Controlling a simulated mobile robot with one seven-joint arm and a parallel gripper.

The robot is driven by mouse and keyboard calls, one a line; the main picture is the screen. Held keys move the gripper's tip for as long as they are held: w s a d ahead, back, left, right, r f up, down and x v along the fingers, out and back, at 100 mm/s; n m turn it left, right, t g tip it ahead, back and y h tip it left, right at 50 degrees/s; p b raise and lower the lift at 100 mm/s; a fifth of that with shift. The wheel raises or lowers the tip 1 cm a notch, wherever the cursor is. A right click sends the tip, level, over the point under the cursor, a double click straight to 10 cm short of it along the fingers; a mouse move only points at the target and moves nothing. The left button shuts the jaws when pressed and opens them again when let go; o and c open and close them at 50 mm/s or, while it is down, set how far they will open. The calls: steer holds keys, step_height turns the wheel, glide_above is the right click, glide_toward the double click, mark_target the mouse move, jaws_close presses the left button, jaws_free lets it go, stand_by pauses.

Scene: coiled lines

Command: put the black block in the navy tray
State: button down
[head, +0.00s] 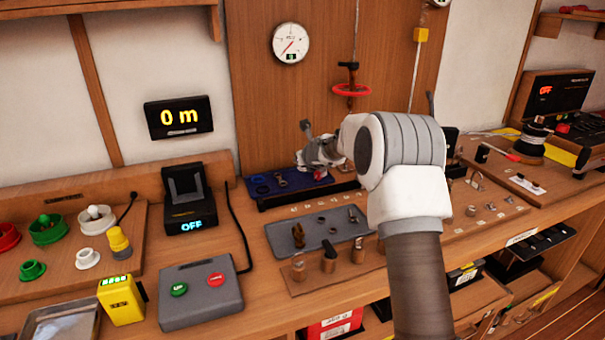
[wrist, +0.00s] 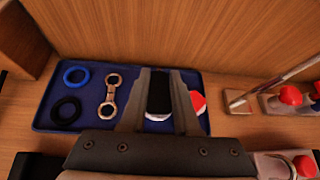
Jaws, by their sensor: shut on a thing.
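My gripper (wrist: 160,78) is shut on the black block (wrist: 158,93), which shows between its two fingers in the wrist view. A pale edge shows just below the block; I cannot tell what it belongs to. The navy tray (wrist: 91,92) lies under and around the fingers in that view. I cannot tell whether the block touches the tray floor. In the head view, my gripper (head: 314,155) is over the right part of the navy tray (head: 270,179), and the block cannot be made out.
In the tray are a blue ring (wrist: 76,75), a black ring (wrist: 66,111), a metal link (wrist: 110,96) and a red-and-white piece (wrist: 198,103) close beside the right finger. A wooden wall rises behind. A grey tray (head: 290,236) with small parts lies in front.

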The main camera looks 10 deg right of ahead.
mark_target(305, 170)
steer(key=shift+f+b, duration=1.65)
steer(key=shift+f, duration=0.3)
steer(key=shift+f, duration=0.1)
steer(key=shift+f+b, duration=0.15)
steer(key=shift+b, duration=0.15)
steer(key=c, duration=0.6)
jaws_free()
steer(key=shift+c, duration=0.2)
steer(key=shift+r+p, duration=0.35)
steer(key=shift+p, duration=0.05)
steer(key=shift+s+b, duration=0.3)
steer(key=b+v, duration=0.1)
steer(key=v, duration=1)
steer(key=shift+s+r, duration=0.15)
steer(key=shift+r, duration=0.1)
